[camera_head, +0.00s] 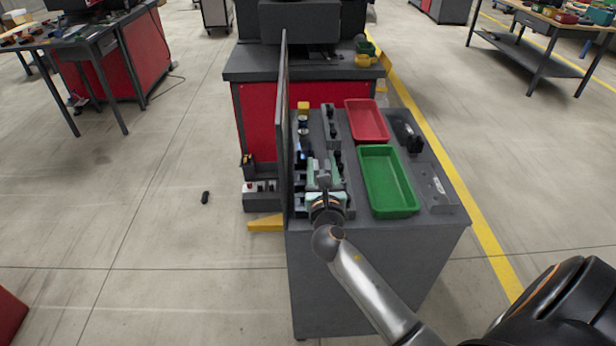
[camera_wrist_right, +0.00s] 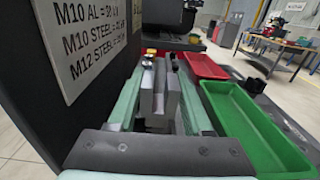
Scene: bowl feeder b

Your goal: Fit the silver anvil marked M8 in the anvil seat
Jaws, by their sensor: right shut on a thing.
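My right gripper (camera_head: 325,172) is over the left part of the grey bench, close beside the upright dark board. In the right wrist view its mint-green fingers (camera_wrist_right: 160,100) are shut on a grey metal piece (camera_wrist_right: 168,97) that looks like the silver anvil. No M8 mark can be read on it. The gripper and arm hide part of the bench below. I cannot make out the anvil seat with certainty. My left gripper is not in view.
The dark board (camera_head: 283,130) carries a printed sign (camera_wrist_right: 90,35) in the wrist view. A green tray (camera_head: 361,180) and a red tray (camera_head: 347,120) lie right of my gripper. A dark rack (camera_head: 336,127) stands behind it. A grey block (camera_head: 438,188) sits at the bench's right.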

